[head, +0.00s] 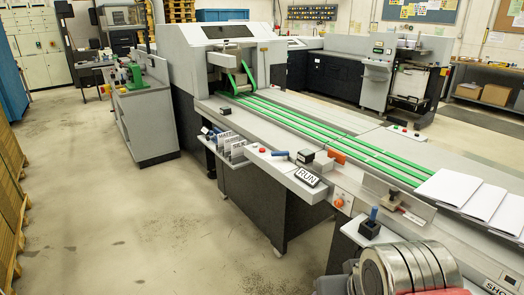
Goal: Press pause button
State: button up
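A long grey stitching machine (300,125) with green belts runs from the back left to the front right in the head view. A small red button (262,150) sits on a white box on its near edge. An orange-red knob (339,203) is on the front panel, and another red button (404,128) is on the far side. A sign reading RUN (307,177) lies on the near ledge. No button is legibly marked pause, so I cannot tell which one it is. My gripper is not in view; a ribbed metal part at the bottom right seems to be my arm.
White paper stacks (448,187) lie on the belts at right. Blue-handled levers (370,226) and an orange block (337,157) stand along the near edge. A grey cabinet (146,125) with a green tool stands at left. The concrete floor (130,225) at front left is clear.

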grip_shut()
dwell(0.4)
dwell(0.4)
